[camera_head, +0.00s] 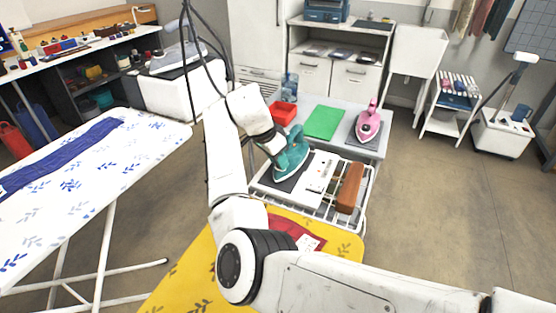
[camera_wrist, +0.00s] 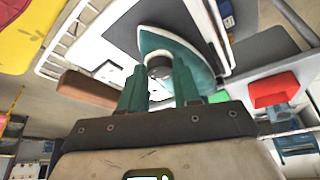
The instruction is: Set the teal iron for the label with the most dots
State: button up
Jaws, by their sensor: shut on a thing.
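The teal iron (camera_head: 292,158) is over the dark pad on the white wire rack (camera_head: 262,194); I cannot tell whether it rests on the pad. My gripper (camera_head: 277,141) is shut on the iron's upper part. In the wrist view, my gripper's fingers (camera_wrist: 160,85) reach to the teal iron (camera_wrist: 183,42), and a round grey part shows between them. A red cloth (camera_head: 285,226) with a white label (camera_head: 308,243) lies on the yellow ironing board (camera_head: 200,278). The label's marks are too small to count.
A brown block (camera_head: 350,187) and a white panel (camera_head: 320,172) are on the rack. A white patterned board (camera_head: 120,165) is at left.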

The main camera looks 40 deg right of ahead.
jog(key=shift+m+g, duration=0.3)
jog(key=shift+m, duration=0.3)
jog(key=shift+w, duration=0.1)
jog(key=shift+r, duration=0.1)
jog(key=o, duration=1.1)
jog(key=v, duration=1)
jog(key=shift+a+r, duration=0.15)
jog(key=shift+r, duration=0.2)
